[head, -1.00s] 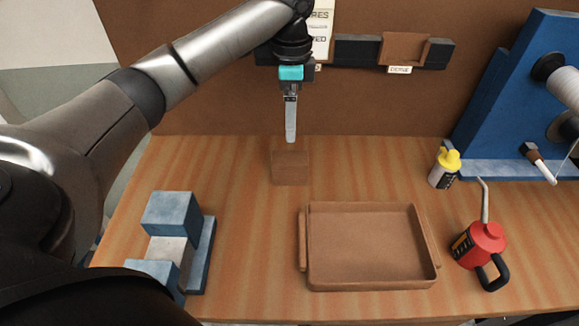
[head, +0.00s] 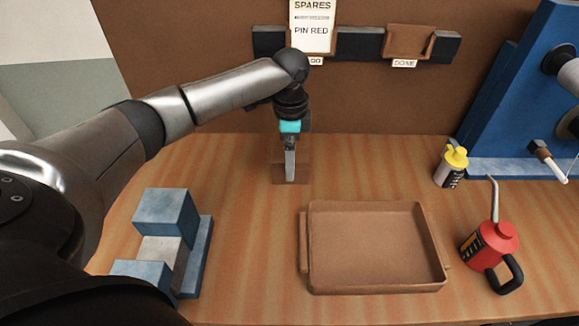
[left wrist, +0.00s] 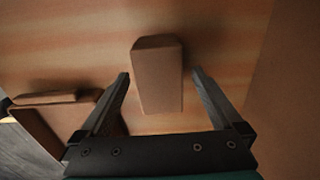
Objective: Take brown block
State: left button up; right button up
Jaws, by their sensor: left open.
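The brown block (head: 301,168) stands on the wooden table near the back panel, partly hidden behind my left gripper in the head view. In the left wrist view the block (left wrist: 158,75) lies between the two fingers, with a gap on each side. My left gripper (head: 290,178) points down at the block; it also shows in the left wrist view (left wrist: 160,78). It is open, with nothing held. My right gripper is in neither view.
A brown tray (head: 304,285) sits on the table to the right of the block. A blue-grey block fixture (head: 165,210) stands at the left. A yellow-capped bottle (head: 450,168), a red oil can (head: 489,245) and a blue machine frame (head: 510,95) stand at the right.

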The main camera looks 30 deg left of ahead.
pick_arm(q)
notch_tip(320, 180, down, 3)
jog(key=shift+s+a+f, duration=0.1)
jog(key=shift+f, duration=0.05)
jog(key=shift+c, duration=0.2)
grip_shut()
dwell(0.6)
